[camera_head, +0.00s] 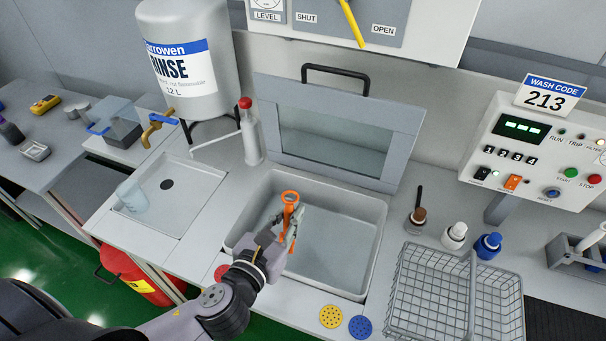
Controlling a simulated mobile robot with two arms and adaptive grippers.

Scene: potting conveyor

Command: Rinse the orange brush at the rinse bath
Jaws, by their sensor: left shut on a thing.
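The orange brush (289,198) is upright in the left part of the rinse bath area, with its ring-shaped end at the top. My left gripper (290,230) is shut on the orange brush and hides part of it. The rinse bath (371,235) is a pale rectangular basin with a grey hinged lid (270,118) standing open behind it. The brush is over the bath; its lower end is partly hidden, so I cannot tell whether it touches the bath's contents. My right gripper is not in view.
A wire basket (400,290) stands right of the bath. A yellow disc (331,316) and a blue disc (360,327) lie at the front edge. A red-capped bottle (250,140) stands behind the bath. A RINSE tank (190,100) and control panel (540,150) are beyond.

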